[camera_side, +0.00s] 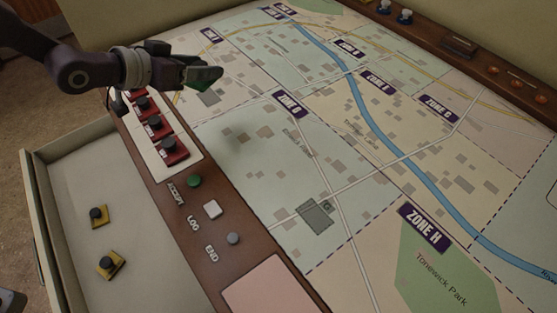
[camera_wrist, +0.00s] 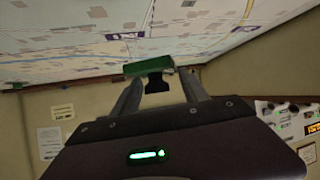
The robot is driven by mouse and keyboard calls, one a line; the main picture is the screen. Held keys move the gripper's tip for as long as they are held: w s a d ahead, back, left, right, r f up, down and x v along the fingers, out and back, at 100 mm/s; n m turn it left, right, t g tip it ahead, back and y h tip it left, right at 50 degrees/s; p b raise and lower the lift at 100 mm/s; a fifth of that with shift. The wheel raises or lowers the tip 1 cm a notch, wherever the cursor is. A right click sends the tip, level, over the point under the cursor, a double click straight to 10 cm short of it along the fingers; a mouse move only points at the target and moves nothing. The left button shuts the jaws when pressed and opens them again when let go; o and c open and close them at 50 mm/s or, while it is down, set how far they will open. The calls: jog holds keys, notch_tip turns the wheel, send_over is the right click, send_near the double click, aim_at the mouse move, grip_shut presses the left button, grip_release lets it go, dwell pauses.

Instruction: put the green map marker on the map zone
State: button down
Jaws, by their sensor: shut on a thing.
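My gripper (camera_side: 198,73) is shut on the green map marker (camera_side: 207,76), held in the air above the left side of the map, above the row of red markers. In the wrist view the green marker (camera_wrist: 149,66) sits between the two fingertips, with its black knob facing the camera. The map (camera_side: 380,130) is a large printed sheet with several purple zone labels.
Several red markers (camera_side: 173,150) stand in a row on a white strip. Two yellow markers (camera_side: 98,216) lie in the pale tray (camera_side: 60,170). A green button (camera_side: 194,181), a white button (camera_side: 212,209) and a grey button (camera_side: 233,239) line the brown console edge. The map surface is mostly clear.

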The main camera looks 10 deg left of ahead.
aim_at(285, 170)
jog(key=s+d+m+g+h, duration=0.2)
jog(key=s+d, duration=0.3)
jog(key=d, duration=0.4)
jog(key=s+d+m+g+h, duration=0.1)
jog(key=s+d+m+h, duration=0.3)
jog(key=d, duration=0.6)
jog(key=f, duration=0.4)
jog(key=f+y, duration=0.1)
jog(key=f, duration=0.4)
jog(key=s+f+n+y, duration=0.1)
jog(key=f, duration=0.4)
jog(key=shift+f, duration=0.15)
jog(key=shift+f, duration=0.15)
jog(key=c, duration=0.6)
grip_release()
jog(key=shift+s+a+r, duration=0.1)
jog(key=shift+r, duration=0.1)
jog(key=v, duration=1.1)
jog(key=shift+a+r, duration=0.3)
jog(key=shift+r, duration=0.05)
